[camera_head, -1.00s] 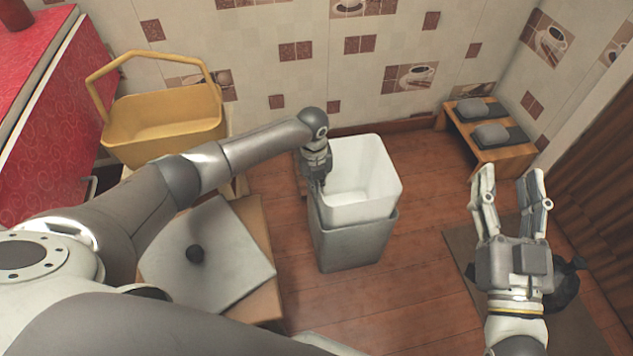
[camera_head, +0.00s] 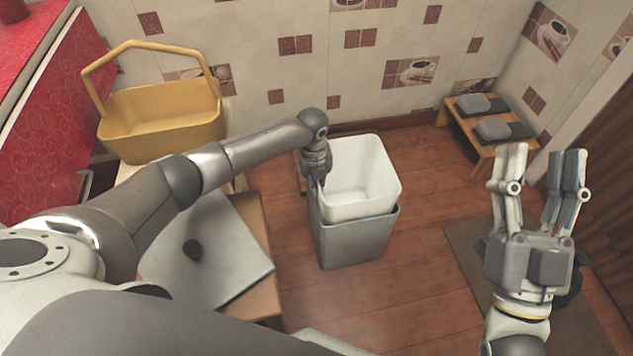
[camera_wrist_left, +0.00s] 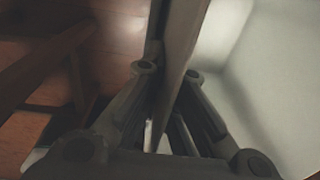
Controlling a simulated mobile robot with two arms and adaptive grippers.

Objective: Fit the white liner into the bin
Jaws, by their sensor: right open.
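The white liner (camera_head: 360,178) sits partly inside the grey bin (camera_head: 352,245) on the floor. Its upper part stands well above the bin's rim, and its open top faces up. My left gripper (camera_head: 317,180) is at the liner's left wall, pointing down. In the left wrist view, the fingers of this gripper (camera_wrist_left: 168,72) lie on both sides of a wall and appear shut on it. The pale inside of the liner (camera_wrist_left: 265,75) fills the right of that view. My right gripper (camera_head: 541,158) is open and empty, to the right of the bin.
A low wooden table with a grey lid (camera_head: 220,245) is left of the bin. A yellow basket (camera_head: 165,125) stands behind it. A dark mat (camera_head: 470,245) lies under the right arm.

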